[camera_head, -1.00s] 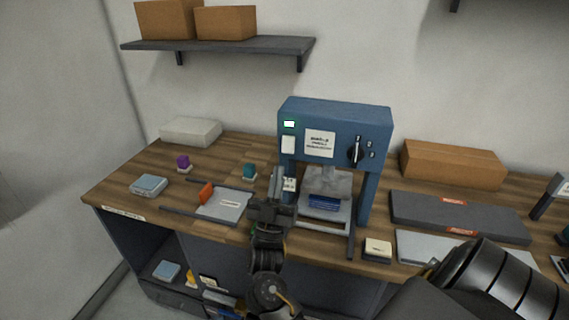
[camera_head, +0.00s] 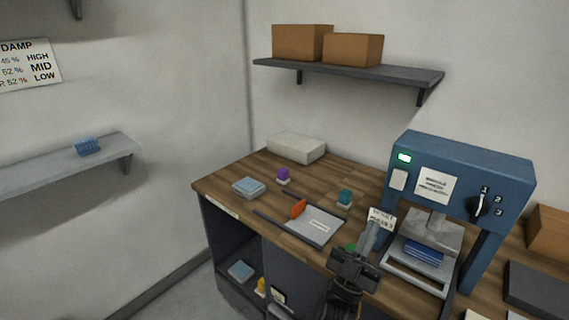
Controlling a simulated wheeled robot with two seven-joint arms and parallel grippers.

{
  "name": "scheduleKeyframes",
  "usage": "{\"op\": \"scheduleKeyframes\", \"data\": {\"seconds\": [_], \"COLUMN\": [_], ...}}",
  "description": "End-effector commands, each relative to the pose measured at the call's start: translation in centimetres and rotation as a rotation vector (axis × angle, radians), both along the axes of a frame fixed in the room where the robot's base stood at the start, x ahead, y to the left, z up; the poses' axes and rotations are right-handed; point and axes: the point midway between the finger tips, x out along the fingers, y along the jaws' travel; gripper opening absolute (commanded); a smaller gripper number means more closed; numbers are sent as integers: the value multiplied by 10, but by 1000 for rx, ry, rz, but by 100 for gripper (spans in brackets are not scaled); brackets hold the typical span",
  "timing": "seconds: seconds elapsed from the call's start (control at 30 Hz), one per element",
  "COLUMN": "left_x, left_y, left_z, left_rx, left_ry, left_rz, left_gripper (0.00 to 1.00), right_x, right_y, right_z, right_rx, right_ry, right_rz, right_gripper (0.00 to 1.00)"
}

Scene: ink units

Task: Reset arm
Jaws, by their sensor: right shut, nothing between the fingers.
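My right gripper (camera_head: 368,240) shows at the lower middle of the head view, over the front edge of the wooden workbench (camera_head: 250,165). It is shut and empty. It is just left of the blue press machine (camera_head: 462,160), in front of its base, and seems apart from it. A blue block (camera_head: 424,253) lies on the press bed under the plate. The press has a green lit indicator and a black dial. My left gripper is not in view.
A grey tray (camera_head: 315,227) with an orange piece (camera_head: 298,208), a purple item (camera_head: 283,175), a teal item (camera_head: 344,197), a light blue case (camera_head: 249,187) and a white box (camera_head: 296,148) are on the bench. A wall shelf (camera_head: 350,72) holds two cardboard boxes. Floor at lower left is clear.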

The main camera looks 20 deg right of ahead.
Motion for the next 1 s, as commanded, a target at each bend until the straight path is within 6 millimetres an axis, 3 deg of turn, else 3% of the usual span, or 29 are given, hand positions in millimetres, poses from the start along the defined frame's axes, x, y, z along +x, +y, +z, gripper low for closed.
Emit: {"op": "scheduleKeyframes", "data": {"seconds": [0.17,0.27,0.4,0.53,0.7,0.8,1.0], "left_x": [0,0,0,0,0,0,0], "left_y": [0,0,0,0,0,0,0], "left_z": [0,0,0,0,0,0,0], "left_rx": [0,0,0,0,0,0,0], "left_ry": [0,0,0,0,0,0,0], "left_rz": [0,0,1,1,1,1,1], "left_gripper": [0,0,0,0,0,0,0], "right_x": [8,22,38,30,-20,-57,-124], "right_y": [-4,-6,2,22,48,56,60], "right_z": [-10,-31,-83,-142,-217,-248,-281], "right_rx": [33,96,231,371,550,632,744], "right_ry": [70,202,490,801,1233,1442,1748], "right_rz": [71,201,437,622,756,772,730], "right_gripper": [0,0,0,0,0,0,0]}}
